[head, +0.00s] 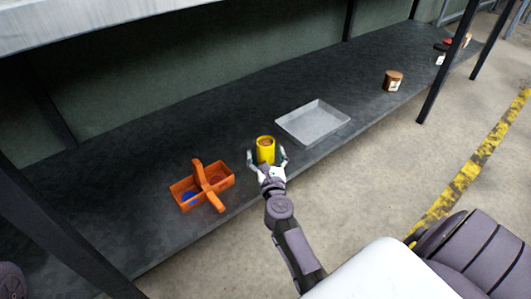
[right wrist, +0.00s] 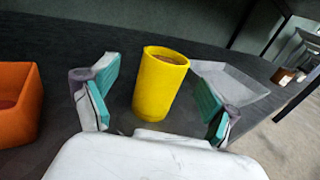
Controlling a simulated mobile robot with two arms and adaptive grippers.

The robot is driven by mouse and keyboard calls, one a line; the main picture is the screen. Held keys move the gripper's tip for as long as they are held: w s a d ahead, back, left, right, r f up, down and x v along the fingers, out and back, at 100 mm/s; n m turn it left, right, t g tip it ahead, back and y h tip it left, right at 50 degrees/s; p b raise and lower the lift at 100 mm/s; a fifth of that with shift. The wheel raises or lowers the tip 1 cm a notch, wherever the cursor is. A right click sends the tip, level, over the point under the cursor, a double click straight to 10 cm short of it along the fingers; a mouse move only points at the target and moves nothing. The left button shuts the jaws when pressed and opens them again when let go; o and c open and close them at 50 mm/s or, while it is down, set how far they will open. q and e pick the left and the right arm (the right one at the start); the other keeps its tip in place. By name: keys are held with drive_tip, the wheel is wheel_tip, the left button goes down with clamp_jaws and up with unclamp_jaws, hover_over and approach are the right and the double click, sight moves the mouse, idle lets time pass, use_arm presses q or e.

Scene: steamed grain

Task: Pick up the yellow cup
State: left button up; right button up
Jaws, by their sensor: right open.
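The yellow cup (head: 265,149) stands upright on the dark shelf, with something brown inside its top. In the right wrist view the yellow cup (right wrist: 160,84) is in the middle, between the fingers. My right gripper (head: 267,158) is open, with one finger on each side of the cup. In the right wrist view, my right gripper (right wrist: 157,95) shows teal finger pads, with a gap between the cup and each pad. My left gripper is not in the head view.
A brown jar (head: 393,80) and small items stand farther right. Dark shelf posts (head: 445,62) rise at the front edge.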

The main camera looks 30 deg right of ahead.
sight(267, 151)
drive_tip(key=x, duration=0.4)
drive_tip(key=shift+d+b, duration=0.25)
drive_tip(key=shift+b, duration=0.05)
drive_tip(key=shift+r, duration=0.1)
drive_tip(key=c, duration=1.4)
drive_tip(key=shift+o, duration=0.2)
drive_tip(key=shift+r, duration=0.1)
